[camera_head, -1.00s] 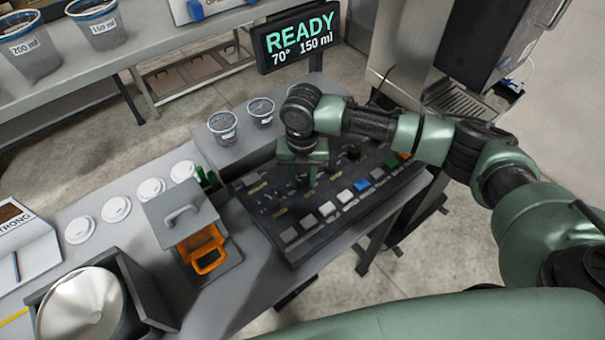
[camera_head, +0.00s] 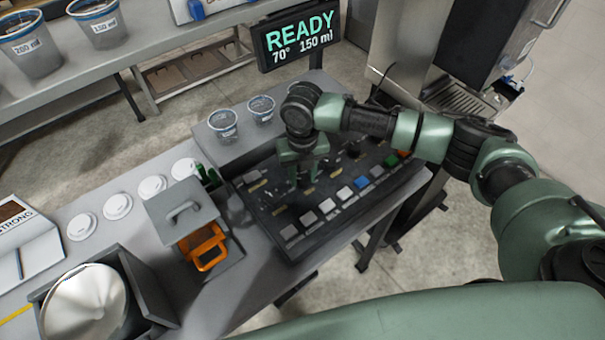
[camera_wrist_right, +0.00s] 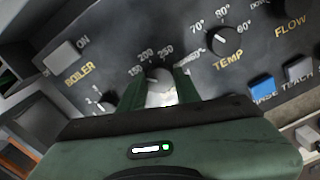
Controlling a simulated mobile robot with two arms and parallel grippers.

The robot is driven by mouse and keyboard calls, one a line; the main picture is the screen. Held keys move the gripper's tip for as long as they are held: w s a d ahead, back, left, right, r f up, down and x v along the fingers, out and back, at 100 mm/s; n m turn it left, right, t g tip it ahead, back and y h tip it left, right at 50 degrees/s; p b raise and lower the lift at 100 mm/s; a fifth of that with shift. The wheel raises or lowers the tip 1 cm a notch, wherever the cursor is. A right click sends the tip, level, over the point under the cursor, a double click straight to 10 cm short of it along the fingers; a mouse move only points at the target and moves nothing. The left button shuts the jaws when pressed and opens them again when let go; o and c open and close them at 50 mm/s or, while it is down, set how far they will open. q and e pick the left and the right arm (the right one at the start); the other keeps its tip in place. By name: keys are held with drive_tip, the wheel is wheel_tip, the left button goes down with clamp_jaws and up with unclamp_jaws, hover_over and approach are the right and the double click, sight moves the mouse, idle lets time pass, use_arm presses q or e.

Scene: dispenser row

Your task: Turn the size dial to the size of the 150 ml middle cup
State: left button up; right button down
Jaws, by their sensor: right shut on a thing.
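The size dial (camera_wrist_right: 160,77) is in the right wrist view, with 150, 200 and 250 marked around its far side. My right gripper (camera_wrist_right: 159,88) is shut on it, one green finger on each side. I cannot tell which mark the dial points to. In the head view the right gripper (camera_head: 304,180) points down at the black control panel (camera_head: 262,212) and hides the dial. The display (camera_head: 297,38) reads READY, 70° and 150 ml. A cup labelled 150 ml (camera_head: 100,28) stands on the back bench. My left gripper is out of view.
The TEMP dial (camera_wrist_right: 222,40) and the BOILER button (camera_wrist_right: 66,57) flank the size dial. Several square buttons line the panel's near edge. Small clear cups (camera_head: 223,124) stand on the ledge behind.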

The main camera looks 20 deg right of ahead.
sight(303, 179)
drive_tip(key=c, duration=1)
unclamp_jaws()
drive_tip(key=shift+r, duration=0.15)
drive_tip(key=shift+r, duration=0.35)
wheel_tip(303, 179, up, 7)
drive_tip(key=shift+f+b, duration=0.1)
drive_tip(key=shift+b, duration=1.05)
